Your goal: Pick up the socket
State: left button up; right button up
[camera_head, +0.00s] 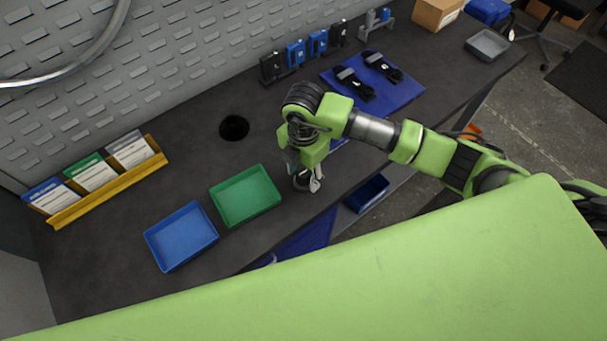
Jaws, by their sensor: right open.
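My right gripper (309,181) points down over the dark workbench (180,160), just right of the green tray (246,196) and near the bench's front edge. Its fingers are open, small in the view and partly covered by my own wrist. I cannot make out a socket for certain; a small one at the fingertips would be hard to tell from the gripper's metal parts. The green tray and the blue tray (181,237) beside it look empty. My left gripper is not in view.
A yellow rack (108,184) with cards stands at the left. A round black opening (234,128) lies behind the green tray. Two black devices lie on a blue mat (408,92). Several upright units line the perforated back panel (180,50). A grey tray (488,45) sits far right.

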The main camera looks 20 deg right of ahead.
jog(key=c, duration=1.2)
jog(key=shift+c, duration=0.2)
jog(key=shift+r, duration=0.1)
